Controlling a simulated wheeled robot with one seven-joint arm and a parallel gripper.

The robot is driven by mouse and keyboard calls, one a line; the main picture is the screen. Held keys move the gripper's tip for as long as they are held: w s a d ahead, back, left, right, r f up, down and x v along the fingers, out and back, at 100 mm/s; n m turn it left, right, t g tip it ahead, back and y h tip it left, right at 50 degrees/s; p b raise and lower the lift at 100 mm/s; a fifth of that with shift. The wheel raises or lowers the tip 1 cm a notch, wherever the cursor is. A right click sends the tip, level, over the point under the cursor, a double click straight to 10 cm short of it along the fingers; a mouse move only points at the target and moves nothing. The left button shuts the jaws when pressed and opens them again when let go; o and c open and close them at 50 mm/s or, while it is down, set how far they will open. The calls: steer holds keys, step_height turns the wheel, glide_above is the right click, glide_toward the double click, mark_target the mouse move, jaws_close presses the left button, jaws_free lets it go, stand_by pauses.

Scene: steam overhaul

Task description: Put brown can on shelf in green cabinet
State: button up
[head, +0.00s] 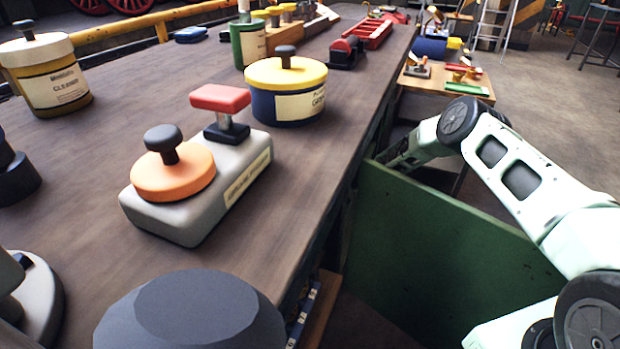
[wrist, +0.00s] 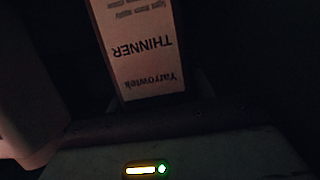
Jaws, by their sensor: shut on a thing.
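In the wrist view, a can with a cream-to-brown label reading "Yarrowtek THINNER" (wrist: 142,50) stands out from the dark, its print upside down in the picture. The can's own colour is too dark to tell. My gripper (wrist: 155,105) is shut on it; the fingers are hard to make out in the dark. In the head view, the green cabinet's door (head: 430,255) stands open at the bench's right side. My arm reaches down behind this door, so my gripper and the can are hidden there. The shelf cannot be made out in either view.
The bench top (head: 330,165) holds a grey device with an orange knob (head: 175,172), a blue-yellow tin (head: 288,90), a cleaner tin (head: 50,78) and a green can (head: 248,42). A wooden table (head: 440,85) stands beyond. Open floor lies right.

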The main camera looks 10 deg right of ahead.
steer(key=shift+r, duration=0.1)
steer(key=o, duration=1.2)
steer(key=shift+f, duration=0.2)
steer(key=shift+o, duration=0.2)
steer(key=p+v, duration=0.2)
steer(key=v, duration=1)
steer(key=shift+r, duration=0.2)
steer(key=shift+d, duration=0.1)
